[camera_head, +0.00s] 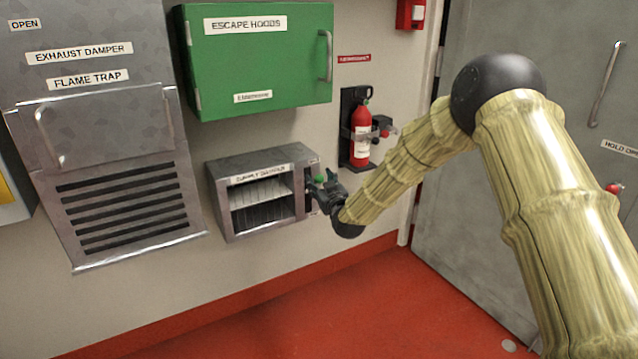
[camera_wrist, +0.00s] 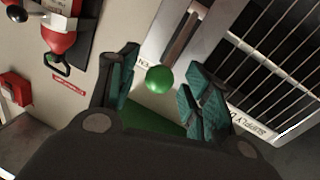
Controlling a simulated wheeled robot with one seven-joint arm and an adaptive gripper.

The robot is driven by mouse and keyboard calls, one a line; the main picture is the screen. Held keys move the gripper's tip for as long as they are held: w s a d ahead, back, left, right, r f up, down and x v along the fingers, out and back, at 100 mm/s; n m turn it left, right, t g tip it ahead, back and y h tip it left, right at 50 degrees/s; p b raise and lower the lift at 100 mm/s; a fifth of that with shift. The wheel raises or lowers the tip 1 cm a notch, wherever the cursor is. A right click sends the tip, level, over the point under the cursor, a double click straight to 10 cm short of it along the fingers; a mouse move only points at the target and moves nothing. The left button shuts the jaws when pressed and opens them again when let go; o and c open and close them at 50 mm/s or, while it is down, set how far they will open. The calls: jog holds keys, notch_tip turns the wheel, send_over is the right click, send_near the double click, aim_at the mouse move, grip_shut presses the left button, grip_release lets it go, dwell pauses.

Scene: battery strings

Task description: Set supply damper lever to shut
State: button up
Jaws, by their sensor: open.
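The supply damper (camera_head: 262,190) is a grey metal box with a louvred opening, low on the wall in the head view. Its lever ends in a green ball knob (camera_wrist: 159,79), which shows in the wrist view below a slot in the metal face. My gripper (camera_head: 322,186) is at the box's right side in the head view. In the wrist view its two teal-padded fingers (camera_wrist: 160,92) are open, and the knob shows between them. I cannot tell whether either finger touches the knob. The lever's shaft and the slot are mostly hidden by my gripper in the head view.
A red fire extinguisher (camera_head: 361,132) hangs on the wall right of the box, close to my arm. The green escape hoods cabinet (camera_head: 262,60) is above. The exhaust damper flame trap (camera_head: 105,165) is at left. A grey door (camera_head: 520,180) stands at right. The red floor in front is clear.

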jog(key=shift+w+a, duration=0.25)
jog(key=shift+w, duration=0.45)
grip_shut()
